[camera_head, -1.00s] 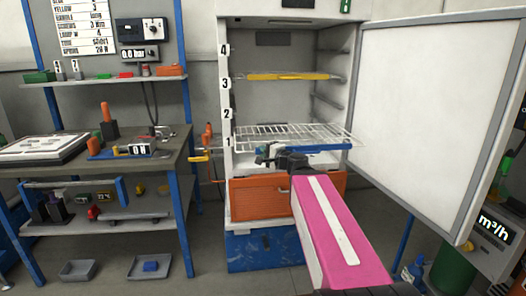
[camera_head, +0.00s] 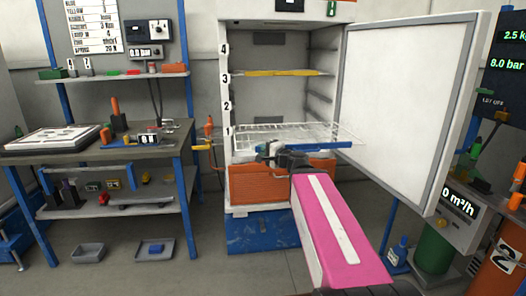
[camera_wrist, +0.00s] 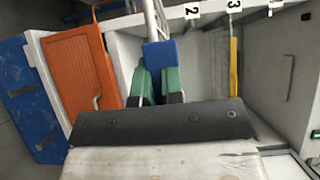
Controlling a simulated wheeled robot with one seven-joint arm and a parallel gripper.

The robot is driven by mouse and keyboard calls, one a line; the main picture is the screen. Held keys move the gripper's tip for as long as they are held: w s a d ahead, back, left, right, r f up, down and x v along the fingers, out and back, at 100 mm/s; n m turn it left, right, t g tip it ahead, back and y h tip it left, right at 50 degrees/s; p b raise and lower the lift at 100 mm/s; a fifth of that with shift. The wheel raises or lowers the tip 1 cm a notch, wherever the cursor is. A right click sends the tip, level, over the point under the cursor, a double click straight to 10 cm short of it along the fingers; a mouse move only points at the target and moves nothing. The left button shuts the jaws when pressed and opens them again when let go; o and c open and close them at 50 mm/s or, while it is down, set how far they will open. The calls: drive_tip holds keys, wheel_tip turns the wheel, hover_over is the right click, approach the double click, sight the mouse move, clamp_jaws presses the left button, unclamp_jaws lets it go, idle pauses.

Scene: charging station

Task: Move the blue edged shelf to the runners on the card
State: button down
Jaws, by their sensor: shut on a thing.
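The blue edged shelf (camera_head: 318,147) is a white wire rack with a blue front strip. It juts out of the open cabinet, low down near number 1, with its right end in front of the door opening. My gripper (camera_head: 268,152) is shut on its blue strip. In the wrist view, the green fingers of my gripper (camera_wrist: 158,80) pinch the blue strip (camera_wrist: 160,53). The card (camera_head: 93,27) hangs on the wall at upper left, its text partly cut off and too small to read surely. Runners (camera_head: 322,98) show on the cabinet's inner wall.
A yellow edged shelf (camera_head: 275,73) sits at number 3. The cabinet door (camera_head: 405,115) stands open at right. An orange drawer front (camera_head: 258,183) and blue base (camera_head: 262,232) are below. A workbench (camera_head: 165,140) stands at left.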

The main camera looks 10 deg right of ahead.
drive_tip(key=shift+r, duration=1.1)
drive_tip(key=shift+s, duration=0.1)
